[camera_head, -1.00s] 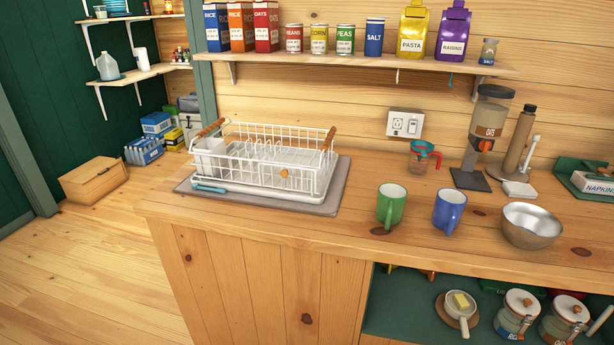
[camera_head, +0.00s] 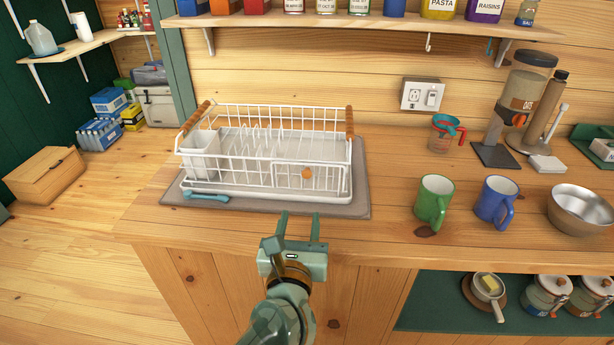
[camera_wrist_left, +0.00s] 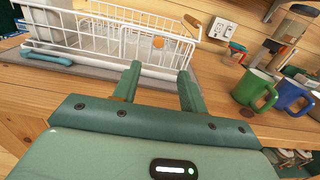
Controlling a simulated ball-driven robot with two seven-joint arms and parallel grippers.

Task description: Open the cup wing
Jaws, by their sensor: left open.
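A white wire dish rack (camera_head: 235,150) stands on a grey mat (camera_head: 352,207) on the wooden counter. It also shows in the left wrist view (camera_wrist_left: 80,40). On its front right is a small wire panel (camera_head: 292,184) with an orange knob (camera_head: 306,173), which looks like the cup wing. It stands upright against the rack's front. The knob also shows in the left wrist view (camera_wrist_left: 158,42). My left gripper (camera_head: 300,222) is open and empty, its fingers pointing at the rack, just short of the mat's front edge. It is apart from the knob. My right gripper is not in view.
A green mug (camera_head: 434,199) and a blue mug (camera_head: 494,202) stand right of the rack, beside a metal bowl (camera_head: 580,208). A blue-handled brush (camera_head: 205,196) lies at the rack's front left. A shelf (camera_head: 370,24) of food packages runs above.

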